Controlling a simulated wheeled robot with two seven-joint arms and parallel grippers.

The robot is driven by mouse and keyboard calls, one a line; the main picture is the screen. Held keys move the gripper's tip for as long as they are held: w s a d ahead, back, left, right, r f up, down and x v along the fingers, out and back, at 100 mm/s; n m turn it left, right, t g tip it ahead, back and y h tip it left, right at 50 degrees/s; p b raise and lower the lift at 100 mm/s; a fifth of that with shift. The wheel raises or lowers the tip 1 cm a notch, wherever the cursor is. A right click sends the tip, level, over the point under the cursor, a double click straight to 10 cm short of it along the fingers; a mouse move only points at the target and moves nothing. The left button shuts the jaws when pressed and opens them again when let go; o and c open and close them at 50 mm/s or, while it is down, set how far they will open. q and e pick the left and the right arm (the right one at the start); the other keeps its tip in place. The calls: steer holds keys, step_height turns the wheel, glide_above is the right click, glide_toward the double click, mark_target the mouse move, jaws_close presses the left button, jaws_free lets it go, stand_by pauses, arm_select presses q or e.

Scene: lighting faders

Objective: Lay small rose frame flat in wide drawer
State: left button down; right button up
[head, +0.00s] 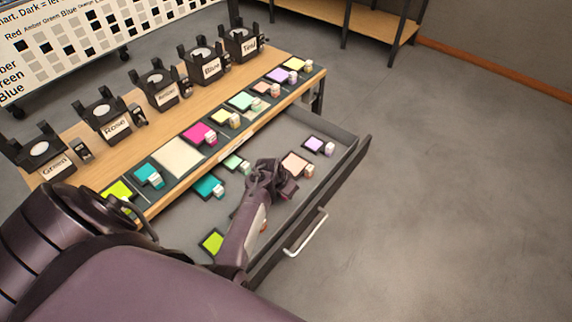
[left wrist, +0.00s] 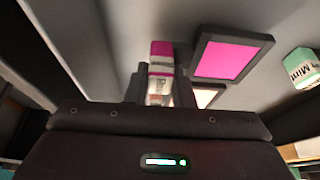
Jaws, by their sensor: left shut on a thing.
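The small rose frame (left wrist: 232,58) is a magenta panel in a dark border, with a white and magenta block (left wrist: 161,70) at its side. My left gripper (left wrist: 155,90) is shut on that block. In the head view my left gripper (head: 272,180) is low over the open wide drawer (head: 345,158) and mostly hides the frame. The frame looks about level with the drawer floor; I cannot tell whether it touches. My right gripper is not in view.
The drawer holds a lilac frame (head: 313,143), a peach frame (head: 295,163), a mint frame (head: 233,162), a teal frame (head: 208,187) and a lime frame (head: 212,242). A larger magenta frame (head: 198,134) lies on the bench (head: 150,120). The drawer handle (head: 307,236) faces outward.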

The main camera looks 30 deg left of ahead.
arm_select(q)
steer(key=shift+f+b, duration=0.75)
steer(key=shift+f, duration=0.35)
steer(key=c, duration=1.2)
jaws_free()
steer(key=shift+o, duration=0.2)
steer(key=shift+r, duration=0.1)
steer(key=w+r+p+v, duration=0.1)
steer(key=w+p+v, duration=0.1)
steer(key=p+v, duration=0.7)
steer(key=v, duration=0.5)
steer(key=shift+w+r, duration=0.15)
steer(key=shift+w, duration=0.1)
steer(key=shift+d, duration=0.1)
